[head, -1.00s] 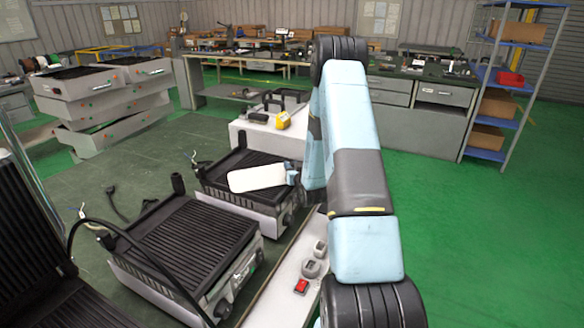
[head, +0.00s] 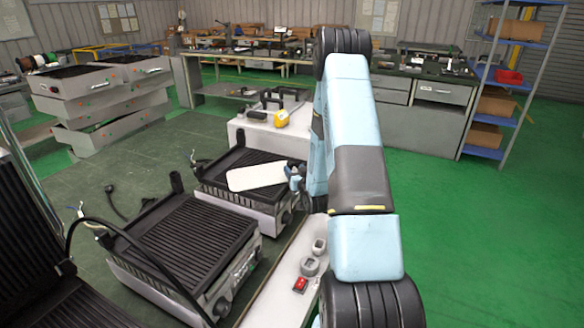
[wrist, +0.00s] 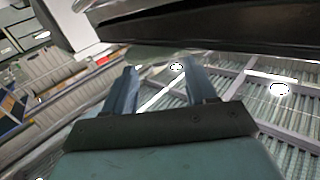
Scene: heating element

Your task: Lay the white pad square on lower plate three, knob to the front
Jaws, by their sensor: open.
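The white pad (head: 257,177) lies on the black ribbed plate (head: 236,160) of the far grill in the head view. Its long sides run askew to the plate's edges, and its right end is near the plate's right side. I cannot make out a knob on it. My gripper (head: 295,178) is just off the pad's right end, small and partly hidden by my arm. In the wrist view my gripper (wrist: 160,80) is open, with two separate fingers and nothing between them. The pad is not clearly seen there.
A second ribbed grill (head: 190,245) stands nearer, with a cable looping over it. A raised ribbed lid (head: 35,230) fills the left edge.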

